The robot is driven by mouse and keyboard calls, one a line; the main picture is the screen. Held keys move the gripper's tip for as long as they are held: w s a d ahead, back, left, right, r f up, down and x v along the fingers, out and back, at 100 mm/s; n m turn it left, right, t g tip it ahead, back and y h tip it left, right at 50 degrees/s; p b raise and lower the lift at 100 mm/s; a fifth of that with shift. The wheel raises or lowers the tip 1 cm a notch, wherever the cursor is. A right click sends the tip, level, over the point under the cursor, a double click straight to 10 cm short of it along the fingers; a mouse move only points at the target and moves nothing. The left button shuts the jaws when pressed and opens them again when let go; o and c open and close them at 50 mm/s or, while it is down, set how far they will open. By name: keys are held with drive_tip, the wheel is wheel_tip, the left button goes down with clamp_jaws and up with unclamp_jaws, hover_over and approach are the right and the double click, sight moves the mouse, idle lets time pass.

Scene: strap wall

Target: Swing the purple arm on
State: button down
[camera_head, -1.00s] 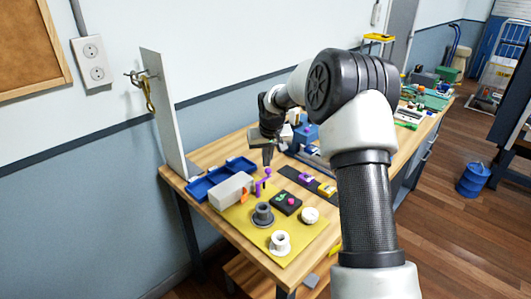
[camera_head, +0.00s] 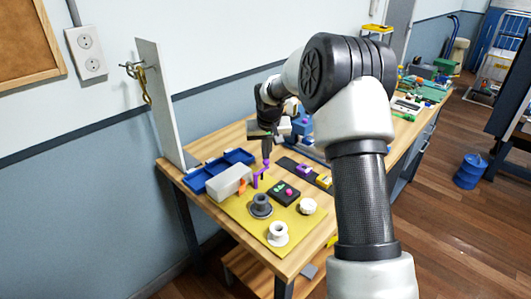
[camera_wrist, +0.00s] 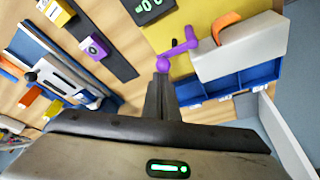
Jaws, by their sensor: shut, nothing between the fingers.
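The purple arm (camera_head: 257,179) stands on the white-grey box (camera_head: 229,182) side of the yellow mat, and its round end points up towards my gripper. It also shows in the wrist view (camera_wrist: 181,48), with its ball end (camera_wrist: 162,66) right at my fingertips. My gripper (camera_head: 266,158) is shut with nothing between its fingers. In the wrist view the closed fingertips (camera_wrist: 161,80) are at the ball end; I cannot tell whether they touch it. An orange lever (camera_wrist: 226,24) sits on the same box.
On the yellow mat (camera_head: 265,219) are a dark spool (camera_head: 261,205), a white spool (camera_head: 278,233), a white round knob (camera_head: 307,205) and a black box with coloured buttons (camera_head: 284,193). A blue tray (camera_head: 207,180) lies behind. An upright panel (camera_head: 164,103) stands at left.

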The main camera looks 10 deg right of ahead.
drive_tip(key=shift+s+d+m, duration=0.1)
drive_tip(key=shift+s+m, duration=0.05)
drive_tip(key=shift+m, duration=0.15)
drive_tip(key=m+b, duration=0.1)
drive_tip(key=s+m+h+b, duration=0.1)
drive_tip(key=m, duration=0.1)
drive_tip(key=shift+s+d+f, duration=0.1)
drive_tip(key=shift+s+d, duration=0.1)
drive_tip(key=shift+d, duration=0.15)
drive_tip(key=s+m+g+h, duration=0.1)
drive_tip(key=s+m, duration=0.1)
drive_tip(key=m, duration=0.2)
drive_tip(key=s+m+g, duration=0.1)
drive_tip(key=s+m, duration=0.1)
drive_tip(key=m, duration=0.2)
drive_tip(key=s+m+g+h, duration=0.1)
drive_tip(key=s+m, duration=0.1)
drive_tip(key=m, duration=0.2)
drive_tip(key=shift+s+a+m+g+h+p, duration=0.1)
drive_tip(key=shift+a+m+g+h+p, duration=0.2)
drive_tip(key=shift+a+g, duration=0.1)
